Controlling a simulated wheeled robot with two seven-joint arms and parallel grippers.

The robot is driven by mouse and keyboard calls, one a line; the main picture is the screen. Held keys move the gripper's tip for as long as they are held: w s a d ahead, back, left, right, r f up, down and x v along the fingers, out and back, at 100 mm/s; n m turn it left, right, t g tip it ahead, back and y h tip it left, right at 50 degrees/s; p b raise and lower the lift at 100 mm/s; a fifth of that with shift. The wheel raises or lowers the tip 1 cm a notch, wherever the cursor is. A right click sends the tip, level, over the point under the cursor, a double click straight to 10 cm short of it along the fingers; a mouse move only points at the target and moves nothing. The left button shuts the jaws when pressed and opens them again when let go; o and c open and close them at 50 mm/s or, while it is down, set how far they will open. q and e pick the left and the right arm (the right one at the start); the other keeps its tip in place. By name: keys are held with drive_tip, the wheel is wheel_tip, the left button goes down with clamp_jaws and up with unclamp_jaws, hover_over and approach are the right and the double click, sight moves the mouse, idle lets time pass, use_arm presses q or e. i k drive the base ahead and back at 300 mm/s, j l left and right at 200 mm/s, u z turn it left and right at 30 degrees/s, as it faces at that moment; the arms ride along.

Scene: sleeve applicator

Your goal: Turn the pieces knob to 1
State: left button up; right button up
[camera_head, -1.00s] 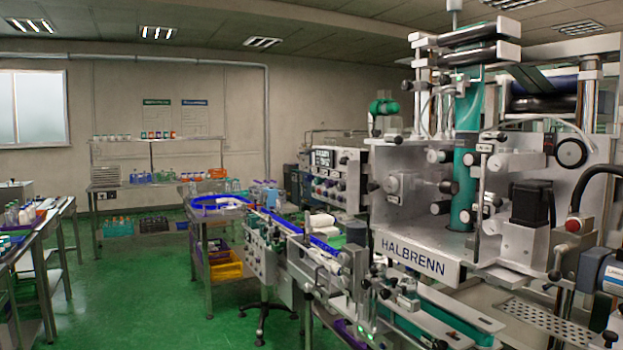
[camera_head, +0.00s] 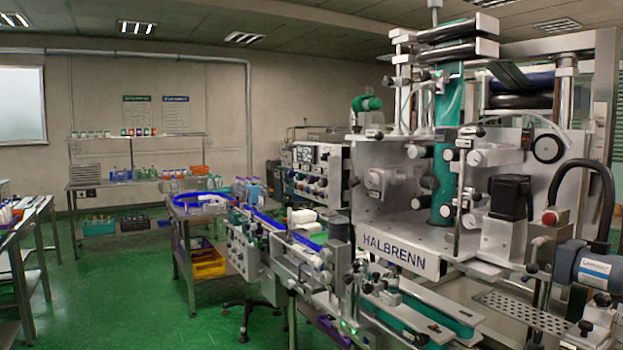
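A grey control panel (camera_head: 318,170) with several knobs and a small display stands behind the conveyor, left of the large machine. Its knobs are too small for me to tell which is the pieces knob or where it points. The sleeve applicator (camera_head: 400,252), marked HALBRENN, fills the right side, with a teal sleeve web (camera_head: 447,185) running down its front. Neither of my grippers shows in the view.
A conveyor with blue rails (camera_head: 268,220) runs from the machine toward a round blue-edged table (camera_head: 200,200). A steel shelf (camera_head: 135,185) with bottles and bins stands at the back wall. A bench (camera_head: 22,235) is at the left edge. Green floor (camera_head: 120,290) is open between.

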sight(310, 179)
drive_tip(key=i+j+z, duration=0.2)
drive_tip(key=z, duration=0.25)
drive_tip(key=i+j+z, duration=0.15)
drive_tip(key=z, duration=0.3)
drive_tip(key=i+j, duration=0.15)
drive_tip(key=j, duration=0.25)
drive_tip(key=i+j+z, duration=0.15)
drive_tip(key=j, duration=0.25)
drive_tip(key=i+j, duration=0.1)
drive_tip(key=j, duration=0.3)
drive_tip(key=i+j+z, duration=0.1)
drive_tip(key=j, duration=0.35)
drive_tip(key=i+j+z, duration=0.1)
drive_tip(key=j, duration=0.3)
